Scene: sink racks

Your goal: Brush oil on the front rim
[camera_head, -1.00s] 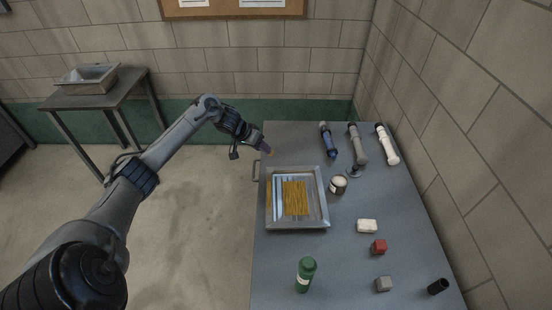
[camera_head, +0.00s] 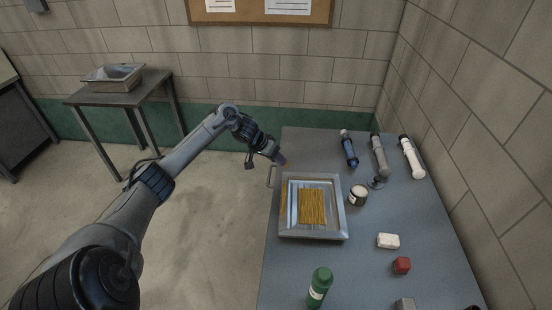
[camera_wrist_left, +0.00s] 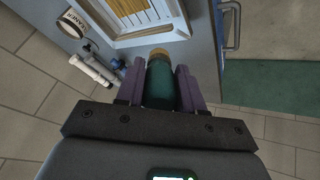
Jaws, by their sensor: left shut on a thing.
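A metal tray (camera_head: 342,234) with a raised rim lies on the blue-grey table and holds a patch of thin yellow-brown strips (camera_head: 312,206). Part of the tray also shows at the top of the left wrist view (camera_wrist_left: 152,38). My left gripper (camera_head: 281,158) is beyond the tray's far left corner, near the table's left edge. In the left wrist view its purple fingers (camera_wrist_left: 160,88) are shut on a dark green handle (camera_wrist_left: 161,84) with a tan tip, likely the brush. The tan tip appears just short of the tray; contact is unclear. My right gripper is not in view.
A jar (camera_head: 358,195) stands close right of the tray. Blue, grey and white cylinders (camera_head: 411,157) lie at the back right. A green bottle (camera_head: 319,287) stands in front. A metal handle (camera_head: 271,176) juts from the table's left edge.

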